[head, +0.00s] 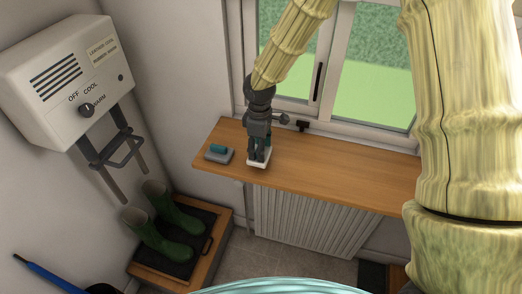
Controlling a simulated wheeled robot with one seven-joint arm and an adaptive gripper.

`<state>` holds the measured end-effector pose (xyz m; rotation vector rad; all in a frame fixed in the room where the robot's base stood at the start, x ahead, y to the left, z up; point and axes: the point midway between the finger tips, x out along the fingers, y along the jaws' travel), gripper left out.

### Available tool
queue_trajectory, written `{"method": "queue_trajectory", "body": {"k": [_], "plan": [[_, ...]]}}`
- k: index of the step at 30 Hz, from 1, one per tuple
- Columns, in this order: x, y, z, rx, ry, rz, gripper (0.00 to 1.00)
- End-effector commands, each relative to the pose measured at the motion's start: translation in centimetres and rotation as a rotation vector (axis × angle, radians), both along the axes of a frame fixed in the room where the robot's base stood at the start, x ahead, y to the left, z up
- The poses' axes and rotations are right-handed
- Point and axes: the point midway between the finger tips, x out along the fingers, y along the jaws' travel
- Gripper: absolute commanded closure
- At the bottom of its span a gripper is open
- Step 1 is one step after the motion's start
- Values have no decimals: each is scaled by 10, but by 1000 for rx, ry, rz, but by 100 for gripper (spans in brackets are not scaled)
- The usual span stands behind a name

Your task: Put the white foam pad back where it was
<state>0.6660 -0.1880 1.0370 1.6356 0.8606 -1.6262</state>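The white foam pad (259,163) shows as a small pale block at the fingertips of my gripper (259,156), over the front part of the wooden sill shelf (330,172). My gripper points down, and its dark fingers hide part of the pad. I cannot tell whether the fingers are closed on the pad or whether it rests on the shelf. A small grey holder (214,157) with a teal piece (219,149) on it sits on the shelf, left of my gripper.
The shelf is clear to the right of my gripper. A window (317,85) with a dark handle stands behind; a ribbed radiator (305,218) is below. At left are a white wall-mounted dryer (62,75) and green boots (165,230) on a dark-matted bench (150,262).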

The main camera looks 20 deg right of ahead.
Motion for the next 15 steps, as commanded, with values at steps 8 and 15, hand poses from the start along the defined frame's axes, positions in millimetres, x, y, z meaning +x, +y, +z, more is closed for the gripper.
{"method": "queue_trajectory", "body": {"k": [8,15], "plan": [[4,-4,-21,-2,1,0,69],[4,-3,-34,-1,-1,1,69]]}}
